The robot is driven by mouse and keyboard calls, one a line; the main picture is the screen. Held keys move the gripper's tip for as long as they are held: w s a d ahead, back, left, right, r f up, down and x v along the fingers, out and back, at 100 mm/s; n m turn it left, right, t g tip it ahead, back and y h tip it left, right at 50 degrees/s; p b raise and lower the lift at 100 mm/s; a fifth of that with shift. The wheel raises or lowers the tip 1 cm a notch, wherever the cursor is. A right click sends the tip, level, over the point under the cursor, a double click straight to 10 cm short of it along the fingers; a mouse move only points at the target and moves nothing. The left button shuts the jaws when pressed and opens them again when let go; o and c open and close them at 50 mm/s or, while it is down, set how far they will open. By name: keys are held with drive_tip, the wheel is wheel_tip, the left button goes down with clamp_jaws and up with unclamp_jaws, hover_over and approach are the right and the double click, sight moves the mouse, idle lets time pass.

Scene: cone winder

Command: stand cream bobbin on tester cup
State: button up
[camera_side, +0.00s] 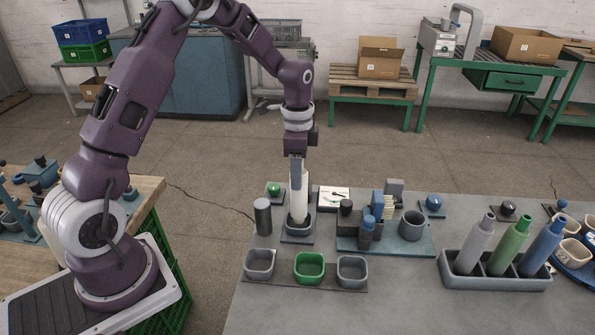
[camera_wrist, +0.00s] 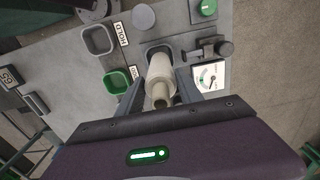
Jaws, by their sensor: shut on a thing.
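The cream bobbin (camera_side: 299,203) is upright between the fingers of my gripper (camera_side: 297,172), which is shut on its upper part. The bobbin's lower end is at the mouth of the dark square tester cup (camera_side: 299,234), and seems to be inside its rim. Whether it touches the cup floor is hidden. In the wrist view the cream bobbin (camera_wrist: 160,76) runs down from between the fingers (camera_wrist: 161,98) to the tester cup (camera_wrist: 150,48). The white dial gauge (camera_side: 334,198) stands just right of the cup, also in the wrist view (camera_wrist: 210,78).
A dark cylinder (camera_side: 263,217) stands close left of the cup. Two grey cups and a green cup (camera_side: 309,268) sit in front. A blue-grey fixture (camera_side: 385,241) is to the right. A rack (camera_side: 496,275) holds grey, green and blue bobbins.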

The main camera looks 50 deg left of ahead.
drive_tip(key=shift+f, duration=0.75)
drive_tip(key=shift+f, duration=0.4)
drive_tip(key=o, duration=1.3)
drive_tip(key=shift+o, duration=0.2)
wheel_tip(320, 180, up, 7)
drive_tip(key=shift+r, duration=0.1)
